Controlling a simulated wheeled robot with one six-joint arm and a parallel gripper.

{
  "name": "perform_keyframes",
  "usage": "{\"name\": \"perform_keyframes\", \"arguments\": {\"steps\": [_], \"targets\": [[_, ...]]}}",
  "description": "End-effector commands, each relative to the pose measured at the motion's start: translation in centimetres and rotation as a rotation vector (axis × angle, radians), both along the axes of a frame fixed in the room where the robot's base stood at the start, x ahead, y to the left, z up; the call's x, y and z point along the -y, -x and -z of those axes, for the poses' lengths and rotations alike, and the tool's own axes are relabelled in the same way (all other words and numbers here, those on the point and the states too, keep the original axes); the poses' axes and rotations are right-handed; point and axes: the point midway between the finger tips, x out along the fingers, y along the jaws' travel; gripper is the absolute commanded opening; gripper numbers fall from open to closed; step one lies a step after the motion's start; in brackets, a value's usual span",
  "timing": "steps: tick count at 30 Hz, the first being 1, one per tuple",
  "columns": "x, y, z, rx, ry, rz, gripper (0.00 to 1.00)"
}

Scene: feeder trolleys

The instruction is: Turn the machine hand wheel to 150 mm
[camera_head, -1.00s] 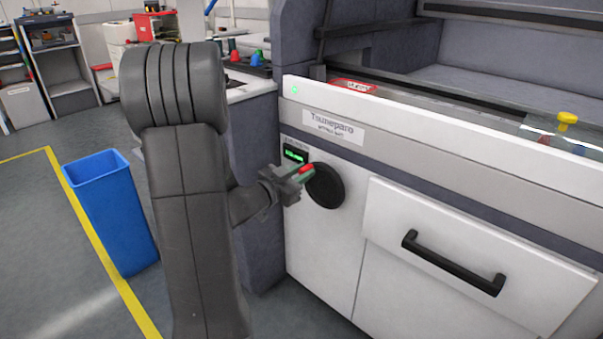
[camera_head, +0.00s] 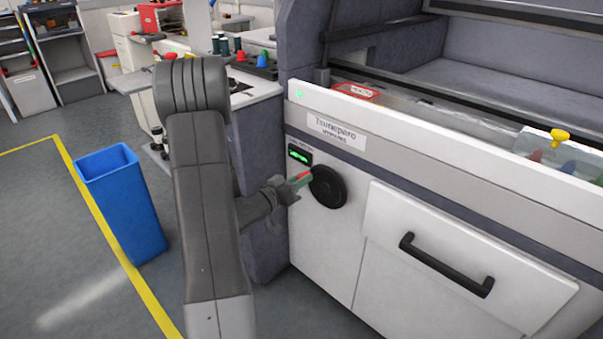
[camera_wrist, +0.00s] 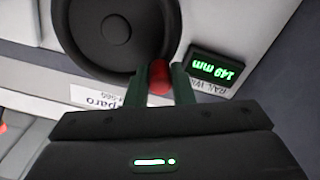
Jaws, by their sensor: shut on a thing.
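The black round hand wheel (camera_head: 328,187) is on the white front panel of the machine. It also shows in the wrist view (camera_wrist: 115,28). My gripper (camera_wrist: 160,82) is at the wheel's rim, its two dark green fingers shut on the red handle knob (camera_wrist: 159,76). In the head view my gripper (camera_head: 303,180) is at the wheel's upper left edge. The small display (camera_head: 299,156) is lit green above left of the wheel. In the wrist view the display (camera_wrist: 217,68) is upside down and reads 149 mm.
A drawer front with a black handle (camera_head: 446,266) is right of the wheel. A blue bin (camera_head: 124,205) stands on the floor at left, by a yellow line. A white table (camera_head: 250,93) with spools and coloured cones is behind my arm.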

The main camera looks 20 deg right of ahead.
Motion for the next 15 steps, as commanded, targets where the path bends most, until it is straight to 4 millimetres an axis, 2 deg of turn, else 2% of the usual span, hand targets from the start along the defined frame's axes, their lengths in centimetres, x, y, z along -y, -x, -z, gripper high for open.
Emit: {"name": "perform_keyframes", "arguments": {"steps": [15], "targets": [[-0.07,-0.12,0.48,-0.065,0.026,0.0,0.0]]}}
